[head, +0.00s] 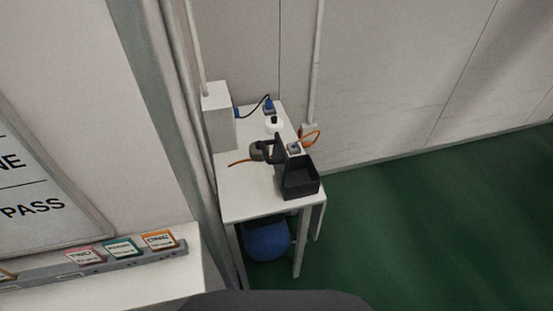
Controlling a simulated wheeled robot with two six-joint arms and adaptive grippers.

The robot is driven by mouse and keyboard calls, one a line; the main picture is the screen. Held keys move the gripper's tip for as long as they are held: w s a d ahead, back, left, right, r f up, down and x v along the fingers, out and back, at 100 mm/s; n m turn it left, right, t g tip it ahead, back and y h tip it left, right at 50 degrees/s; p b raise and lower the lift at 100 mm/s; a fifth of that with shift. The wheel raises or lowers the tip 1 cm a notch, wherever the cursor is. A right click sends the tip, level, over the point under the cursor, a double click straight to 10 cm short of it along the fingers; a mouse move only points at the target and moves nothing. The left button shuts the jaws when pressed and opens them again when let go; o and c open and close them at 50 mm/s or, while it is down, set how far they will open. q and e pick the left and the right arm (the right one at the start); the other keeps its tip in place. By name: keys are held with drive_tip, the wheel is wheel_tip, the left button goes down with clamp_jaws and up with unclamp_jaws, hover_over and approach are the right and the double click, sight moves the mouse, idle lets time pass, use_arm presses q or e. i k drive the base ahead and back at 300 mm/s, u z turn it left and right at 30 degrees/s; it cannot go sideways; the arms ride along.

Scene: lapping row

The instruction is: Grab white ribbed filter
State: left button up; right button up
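A small white round object with a dark top (274,127) stands on the narrow white table (243,190), toward its back. It is too small to tell whether it is ribbed or is the white ribbed filter. Neither of my grippers shows in the head view.
A black open-topped bin (300,182) stands at the table's front right. A dark device (264,151) with an orange cable is behind it. A grey-white box (219,118) stands at the left. A blue object (266,238) is under the table. Green floor (430,220) at right is clear.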

sight(274, 124)
drive_tip(key=z, duration=0.35)
drive_tip(key=k, duration=0.8)
drive_tip(key=z, duration=1.55)
drive_tip(key=i, duration=2.15)
drive_tip(key=u, duration=0.55)
drive_tip(key=i, duration=0.95)
drive_tip(key=u, duration=1.6)
drive_tip(key=i, duration=0.8)
drive_tip(key=u, duration=0.8)
